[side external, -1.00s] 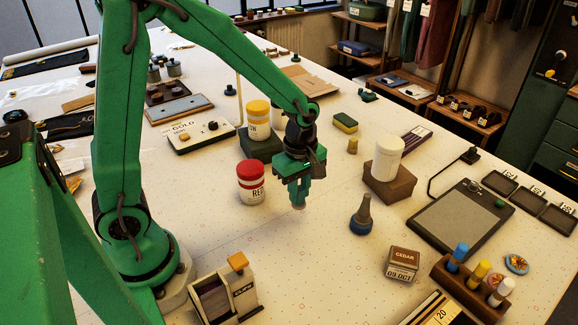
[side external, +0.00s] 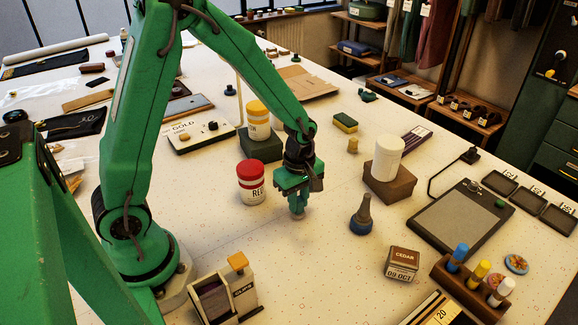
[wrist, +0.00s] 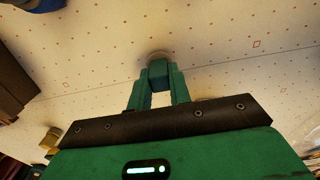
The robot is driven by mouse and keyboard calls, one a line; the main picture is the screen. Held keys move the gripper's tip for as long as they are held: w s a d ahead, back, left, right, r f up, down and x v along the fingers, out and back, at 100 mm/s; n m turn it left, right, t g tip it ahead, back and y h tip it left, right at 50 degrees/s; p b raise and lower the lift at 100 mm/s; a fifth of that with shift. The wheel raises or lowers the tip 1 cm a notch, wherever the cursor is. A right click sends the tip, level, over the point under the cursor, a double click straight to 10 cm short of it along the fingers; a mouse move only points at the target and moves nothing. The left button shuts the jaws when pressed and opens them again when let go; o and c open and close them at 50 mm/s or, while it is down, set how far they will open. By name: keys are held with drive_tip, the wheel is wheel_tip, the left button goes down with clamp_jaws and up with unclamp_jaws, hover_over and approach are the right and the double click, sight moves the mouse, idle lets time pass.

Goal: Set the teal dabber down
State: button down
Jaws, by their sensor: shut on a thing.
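My gripper (side external: 298,200) is shut on the teal dabber, over the open middle of the table (side external: 300,270). Little of the dabber shows between the fingers. Its pale round foot (side external: 297,215) points down, at or just above the table top; I cannot tell if it touches. In the wrist view my gripper's fingers (wrist: 158,80) point away from the camera, with the dabber's pale foot (wrist: 159,56) just past their tips against the dotted table top.
A red-lidded jar (side external: 251,182) stands just left of my gripper. A blue-based dabber (side external: 361,217) stands to the right. Behind it a white jar (side external: 388,158) sits on a brown block (side external: 389,183). The table in front of my gripper is clear.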

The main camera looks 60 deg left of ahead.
drive_tip(key=shift+f, duration=0.1)
drive_tip(key=c, duration=1.3)
unclamp_jaws()
wheel_tip(320, 180, up, 12)
drive_tip(key=shift+r, duration=0.2)
